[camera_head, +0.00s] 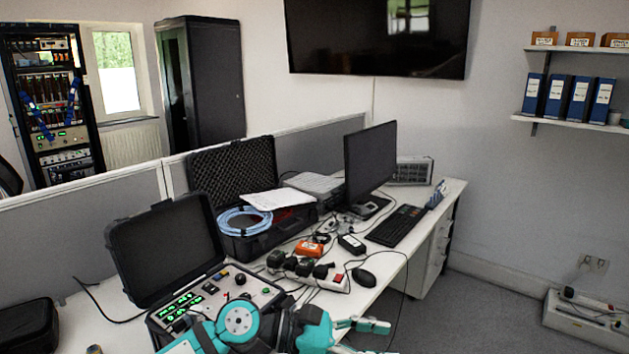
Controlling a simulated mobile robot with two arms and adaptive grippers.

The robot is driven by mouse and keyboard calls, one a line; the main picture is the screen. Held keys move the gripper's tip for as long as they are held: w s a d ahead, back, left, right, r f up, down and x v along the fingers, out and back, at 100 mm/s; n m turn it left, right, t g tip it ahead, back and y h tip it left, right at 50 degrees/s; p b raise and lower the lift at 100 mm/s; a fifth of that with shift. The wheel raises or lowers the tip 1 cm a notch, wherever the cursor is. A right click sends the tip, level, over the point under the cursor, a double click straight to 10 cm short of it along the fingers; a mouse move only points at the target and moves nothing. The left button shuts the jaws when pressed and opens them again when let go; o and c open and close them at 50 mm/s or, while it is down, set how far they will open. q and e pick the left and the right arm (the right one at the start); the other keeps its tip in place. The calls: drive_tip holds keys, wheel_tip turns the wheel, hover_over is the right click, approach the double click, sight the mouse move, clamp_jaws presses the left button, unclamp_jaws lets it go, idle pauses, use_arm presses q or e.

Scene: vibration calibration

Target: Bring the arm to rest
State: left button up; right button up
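One teal and dark-grey arm of mine comes in at the bottom edge from the left, in front of the desk. It reaches right, past the calibration case, and ends in my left gripper (376,328). A pale finger shows near the front edge of the desk. The lower part of this gripper is cut off by the picture edge, so I cannot tell if it is open or shut. I see nothing held in it. The open black calibration case (165,250) with its lit control panel (215,297) lies right behind the arm. My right gripper is not in view.
The white desk (100,328) holds a power strip (320,276), an orange box (308,248), a black bulb (364,277) with loose cables, a keyboard (397,225) and a monitor (370,158). A second open case (235,165) stands behind.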

use_arm(q)
wheel_tip(320, 180, up, 7)
drive_tip(key=a+n+t+h, duration=0.1)
drive_tip(key=n+t+h, duration=0.5)
drive_tip(key=n, duration=0.5)
drive_tip(key=w+a+f+n+t+y, duration=0.1)
drive_tip(key=w+a+n+t+y, duration=0.1)
drive_tip(key=a+n+t+y, duration=0.35)
drive_tip(key=w+a+n+t+y, duration=0.3)
drive_tip(key=n+t, duration=0.4)
drive_tip(key=n, duration=0.4)
drive_tip(key=s+a+f+n+g+y, duration=0.2)
drive_tip(key=a+f+n+y, duration=0.4)
drive_tip(key=a+f+n, duration=0.25)
drive_tip(key=s+a+f+n+g+y, duration=0.2)
drive_tip(key=s+a+f+n+y, duration=0.1)
drive_tip(key=a+f+n+y, duration=0.55)
drive_tip(key=s+a+f+n+g+h, duration=0.15)
drive_tip(key=s+f+n+g, duration=0.3)
drive_tip(key=s+f, duration=0.5)
drive_tip(key=s+a+f+n+g, duration=0.2)
drive_tip(key=s+f+n+g, duration=0.3)
drive_tip(key=s, duration=0.8)
wheel_tip(320, 180, down, 27)
drive_tip(key=s+m+g, duration=0.1)
drive_tip(key=g, duration=0.2)
drive_tip(key=s+a+f, duration=0.3)
drive_tip(key=s+f, duration=1.2)
drive_tip(key=s, duration=0.2)
drive_tip(key=shift+f+g, duration=0.4)
